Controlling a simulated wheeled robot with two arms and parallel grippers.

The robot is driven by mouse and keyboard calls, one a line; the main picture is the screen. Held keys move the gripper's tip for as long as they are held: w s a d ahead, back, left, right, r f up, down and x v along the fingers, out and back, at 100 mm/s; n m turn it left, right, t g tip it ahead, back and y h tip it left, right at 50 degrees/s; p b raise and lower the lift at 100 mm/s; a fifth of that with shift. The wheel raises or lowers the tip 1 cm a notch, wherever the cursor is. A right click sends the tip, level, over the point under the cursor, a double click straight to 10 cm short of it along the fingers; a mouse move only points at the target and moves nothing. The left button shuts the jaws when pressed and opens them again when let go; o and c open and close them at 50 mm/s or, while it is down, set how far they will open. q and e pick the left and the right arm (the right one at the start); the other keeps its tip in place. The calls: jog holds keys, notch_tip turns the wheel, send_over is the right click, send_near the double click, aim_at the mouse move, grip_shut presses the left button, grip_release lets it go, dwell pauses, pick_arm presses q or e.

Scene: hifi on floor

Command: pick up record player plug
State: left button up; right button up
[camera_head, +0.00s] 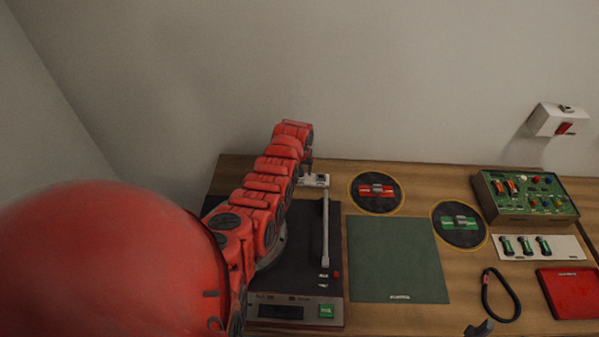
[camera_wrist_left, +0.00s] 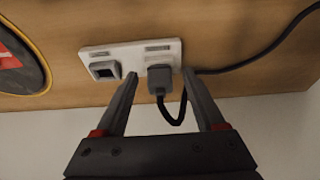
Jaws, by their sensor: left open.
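The record player plug (camera_wrist_left: 160,79) is a grey plug with a dark cable curling from it. In the left wrist view it sits at the right side of a white socket plate (camera_wrist_left: 128,54). My left gripper (camera_wrist_left: 160,76) is open, with one finger on each side of the plug; I cannot tell whether they touch it. In the head view the left gripper (camera_head: 308,168) is small at the back edge of the table, beside the white plate (camera_head: 316,181), and the plug itself is hard to make out. The record player (camera_head: 300,250) is partly hidden behind my red left arm.
A wall stands right behind the wooden table (camera_head: 400,320). A green mat (camera_head: 398,259), two round dark pads (camera_head: 377,192) and a green circuit box (camera_head: 526,196) lie to the right. A black cable (camera_wrist_left: 270,50) runs right from the plate. A white switch box (camera_head: 557,120) is on the wall.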

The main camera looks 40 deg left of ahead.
pick_arm(q)
grip_shut()
jog(key=shift+w+r, duration=0.1)
dwell(0.3)
